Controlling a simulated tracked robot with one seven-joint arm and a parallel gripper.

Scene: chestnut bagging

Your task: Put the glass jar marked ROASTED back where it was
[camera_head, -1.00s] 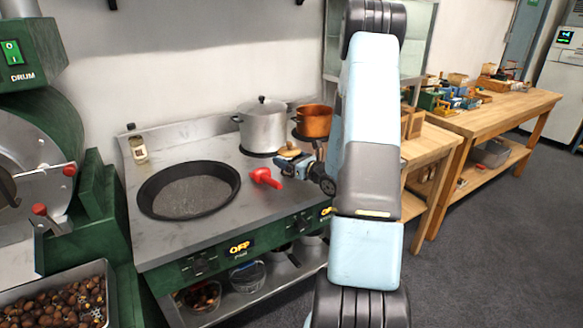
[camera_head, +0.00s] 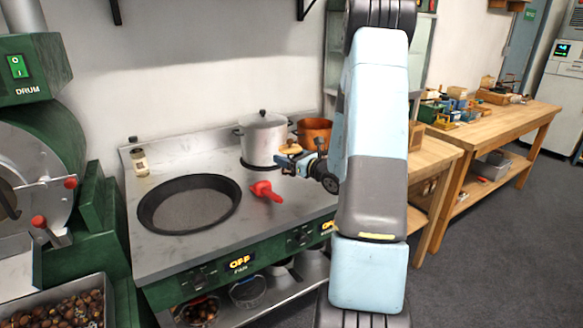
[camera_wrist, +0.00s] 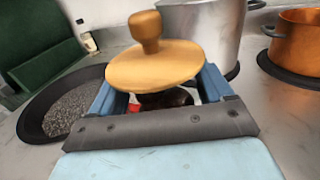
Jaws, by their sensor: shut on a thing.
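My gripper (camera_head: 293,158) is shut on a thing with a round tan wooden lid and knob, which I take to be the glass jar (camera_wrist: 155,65). The lid fills the middle of the wrist view, between my two blue fingers. Something dark shows just under the lid. The rest of its body is hidden by the lid and the gripper, and no ROASTED marking is readable. My gripper holds it above the right part of the steel stove top (camera_head: 225,243), in front of the steel pot.
The lidded steel pot (camera_head: 263,140) and copper pot (camera_head: 315,133) stand at the back. A black pan (camera_head: 189,204) and red object (camera_head: 264,190) lie left of my gripper. A small bottle (camera_head: 140,163) stands at the back left. Wooden benches (camera_head: 505,122) are to the right.

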